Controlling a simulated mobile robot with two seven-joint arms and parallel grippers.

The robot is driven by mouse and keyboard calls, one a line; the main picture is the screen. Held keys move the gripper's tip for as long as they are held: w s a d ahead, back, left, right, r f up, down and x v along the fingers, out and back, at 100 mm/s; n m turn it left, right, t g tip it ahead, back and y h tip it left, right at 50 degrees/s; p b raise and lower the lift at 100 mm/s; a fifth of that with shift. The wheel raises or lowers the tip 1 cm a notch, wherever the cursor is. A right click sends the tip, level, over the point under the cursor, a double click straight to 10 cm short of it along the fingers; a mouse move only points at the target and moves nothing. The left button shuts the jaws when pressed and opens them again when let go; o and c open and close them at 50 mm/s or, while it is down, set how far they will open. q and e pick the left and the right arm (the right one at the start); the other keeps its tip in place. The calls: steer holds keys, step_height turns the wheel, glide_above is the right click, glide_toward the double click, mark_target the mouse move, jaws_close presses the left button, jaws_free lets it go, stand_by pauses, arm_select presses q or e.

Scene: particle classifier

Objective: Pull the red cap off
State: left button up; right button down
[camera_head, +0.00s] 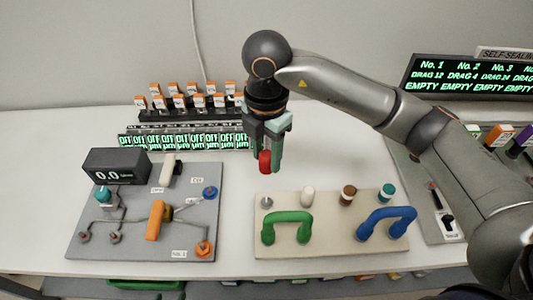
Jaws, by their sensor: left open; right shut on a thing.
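The red cap (264,162) is held at the tips of my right gripper (267,158), which comes in from the right and is shut on it. The cap hangs in the air, apart from anything below. A beige board (330,238) stands on the table beneath and to the right. A bare grey post (267,203) is at its back left, below the cap. A white piece (307,196), a brown-topped piece (348,193) and a teal-topped piece (387,193) stand in the same row. My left gripper is out of view.
Green (287,222) and blue (385,218) handles rise from the board's front. A grey panel (130,238) with a black display (116,166), valves and knobs lies left. Orange-topped switches (190,97) stand behind. Clear white table lies between the panel and board.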

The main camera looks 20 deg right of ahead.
steer(key=shift+r, duration=0.5)
steer(key=shift+r+p, duration=1.25)
steer(key=shift+r, duration=0.25)
